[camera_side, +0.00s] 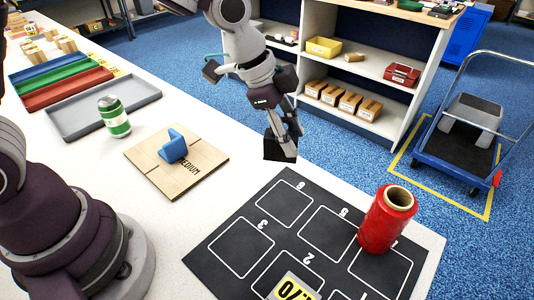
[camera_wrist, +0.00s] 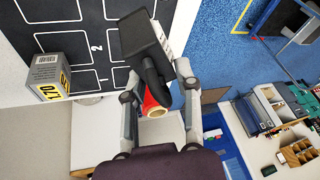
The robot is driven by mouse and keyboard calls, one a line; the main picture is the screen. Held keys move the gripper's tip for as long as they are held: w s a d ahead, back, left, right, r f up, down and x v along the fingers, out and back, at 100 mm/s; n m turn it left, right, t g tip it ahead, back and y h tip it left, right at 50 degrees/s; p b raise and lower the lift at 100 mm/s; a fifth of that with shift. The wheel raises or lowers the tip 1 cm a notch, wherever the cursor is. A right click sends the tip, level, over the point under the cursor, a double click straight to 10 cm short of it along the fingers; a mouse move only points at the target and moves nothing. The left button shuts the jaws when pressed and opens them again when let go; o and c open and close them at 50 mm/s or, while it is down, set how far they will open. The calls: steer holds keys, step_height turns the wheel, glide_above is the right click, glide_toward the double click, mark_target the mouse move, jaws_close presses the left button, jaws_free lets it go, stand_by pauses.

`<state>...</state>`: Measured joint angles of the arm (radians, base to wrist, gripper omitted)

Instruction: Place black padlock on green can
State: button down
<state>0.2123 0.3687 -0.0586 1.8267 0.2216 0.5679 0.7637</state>
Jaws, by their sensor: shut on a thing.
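A black padlock (camera_side: 280,149) hangs in my gripper (camera_side: 285,125), above the back edge of the table beside the black mat. In the wrist view the padlock's block-like body (camera_wrist: 143,38) and its curved shackle show between the fingers of my gripper (camera_wrist: 158,78), which is shut on it. The green can (camera_side: 115,119), with a white band and a silver top, stands upright on the white table in front of the grey tray. It is well to the left of my gripper, apart from it. The can does not show in the wrist view.
A flat carton (camera_side: 145,178) with a blue object (camera_side: 173,146) lies between can and gripper. A red roll (camera_side: 388,222) stands on the black numbered mat (camera_side: 222,277). The grey tray (camera_side: 75,128) lies behind the can.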

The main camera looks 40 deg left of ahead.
steer(key=s+a+r+n+t+y, duration=0.1)
steer(key=a+n+y, duration=0.1)
steer(key=a+n, duration=0.5)
steer(key=s+a+r+n+y, duration=0.1)
steer(key=s+a+r+n, duration=0.1)
steer(key=a, duration=1)
steer(key=s+a+n+g+y, duration=0.2)
steer(key=s+a+n+y, duration=0.2)
steer(key=s+a+n, duration=0.95)
steer(key=m, duration=0.2)
glide_above(111, 96)
steer(key=shift+s+d+f+y, duration=0.3)
steer(key=shift+d+f, duration=0.05)
steer(key=shift+d, duration=0.05)
steer(key=shift+w+a, duration=0.15)
steer(key=shift+a, duration=0.1)
steer(key=shift+w+a+f, duration=0.1)
steer(key=shift+f, duration=1.65)
steer(key=shift+f, duration=0.15)
